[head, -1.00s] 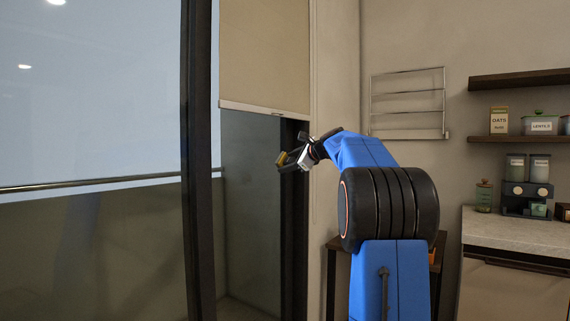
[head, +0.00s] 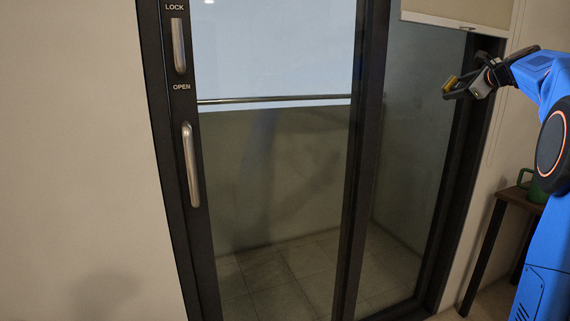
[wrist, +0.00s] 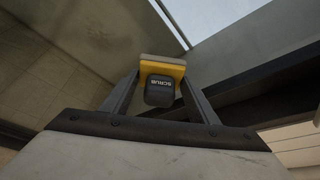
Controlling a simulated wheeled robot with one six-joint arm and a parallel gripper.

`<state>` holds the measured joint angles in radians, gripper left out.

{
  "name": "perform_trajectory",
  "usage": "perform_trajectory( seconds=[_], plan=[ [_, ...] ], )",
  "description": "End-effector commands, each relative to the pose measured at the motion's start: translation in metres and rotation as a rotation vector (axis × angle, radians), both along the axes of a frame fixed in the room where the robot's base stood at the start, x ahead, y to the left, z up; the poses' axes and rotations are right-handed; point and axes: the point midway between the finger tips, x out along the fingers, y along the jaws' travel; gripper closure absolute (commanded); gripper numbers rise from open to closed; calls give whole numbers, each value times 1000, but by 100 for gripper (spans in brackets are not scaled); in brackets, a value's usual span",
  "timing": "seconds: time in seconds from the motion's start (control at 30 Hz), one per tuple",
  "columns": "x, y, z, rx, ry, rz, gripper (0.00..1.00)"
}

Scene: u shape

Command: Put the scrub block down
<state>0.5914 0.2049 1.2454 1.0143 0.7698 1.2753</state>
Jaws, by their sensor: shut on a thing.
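The scrub block (wrist: 161,76) is yellow with a dark grey face lettered SCRUB. In the wrist view it sits between the two fingers of my gripper (wrist: 160,93), which is shut on it. In the head view my gripper (head: 451,90) is at the upper right, raised in front of the glass door's right side.
A sliding glass door fills the middle, with a vertical handle (head: 190,165) and a lock lever (head: 179,46). A blind (head: 455,14) hangs at the top.

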Motion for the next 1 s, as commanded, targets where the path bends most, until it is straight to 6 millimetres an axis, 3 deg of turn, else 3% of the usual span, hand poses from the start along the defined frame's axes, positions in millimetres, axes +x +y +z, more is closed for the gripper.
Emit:
perform_trajectory(
  seconds=[0.2,0.47,0.77,1.0],
  plan=[
    [21,8,0,-1,-1,1,64],
    [28,10,1,-1,-1,0,64],
    [25,9,1,0,-1,-1,64],
    [2,1,1,0,0,-1,64]
  ],
)
